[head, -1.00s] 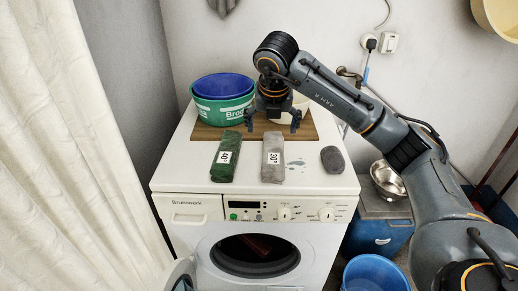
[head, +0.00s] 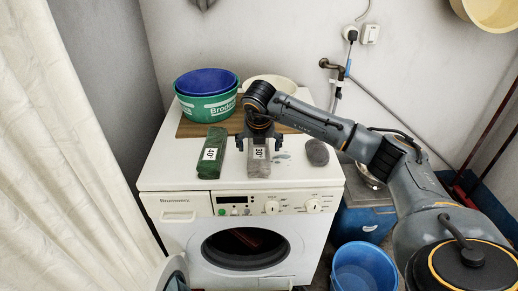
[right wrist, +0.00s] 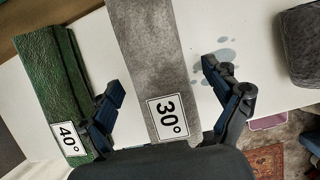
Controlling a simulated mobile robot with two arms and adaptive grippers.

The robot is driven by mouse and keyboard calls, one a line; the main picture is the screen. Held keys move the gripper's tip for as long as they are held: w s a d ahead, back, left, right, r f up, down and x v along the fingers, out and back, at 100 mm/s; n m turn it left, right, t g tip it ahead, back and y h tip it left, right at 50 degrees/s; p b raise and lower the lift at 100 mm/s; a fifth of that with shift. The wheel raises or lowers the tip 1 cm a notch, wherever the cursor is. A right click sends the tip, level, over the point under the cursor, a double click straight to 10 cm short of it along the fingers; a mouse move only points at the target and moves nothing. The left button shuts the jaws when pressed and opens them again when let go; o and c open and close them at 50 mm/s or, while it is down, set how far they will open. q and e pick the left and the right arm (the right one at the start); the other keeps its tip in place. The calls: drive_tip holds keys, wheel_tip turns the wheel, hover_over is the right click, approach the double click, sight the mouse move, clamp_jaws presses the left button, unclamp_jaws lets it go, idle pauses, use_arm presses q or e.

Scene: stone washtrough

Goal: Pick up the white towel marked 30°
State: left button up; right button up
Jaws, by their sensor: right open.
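The folded towel marked 30° (head: 258,168) looks light grey and lies on top of the washing machine, near the middle. In the right wrist view the towel (right wrist: 155,45) runs between my fingers, its label near the palm. My right gripper (head: 259,146) is open above the towel, a finger to each side; the fingertips (right wrist: 163,79) show in the right wrist view with space beside the towel. It holds nothing. I cannot tell the exact height left between fingers and towel. My left gripper is not in view.
A green towel marked 40° (head: 213,152) lies close on the left, near one finger. A dark grey lump (head: 317,152) lies on the right. Green and blue tubs (head: 207,105) stand on a wooden board (head: 192,129) behind. A blue bucket (head: 362,270) stands on the floor.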

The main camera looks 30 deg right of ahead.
drive_tip(key=shift+w+f, duration=0.1)
drive_tip(key=shift+f, duration=0.1)
drive_tip(key=c, duration=1.4)
drive_tip(key=shift+o, duration=0.2)
drive_tip(key=shift+r, duration=0.2)
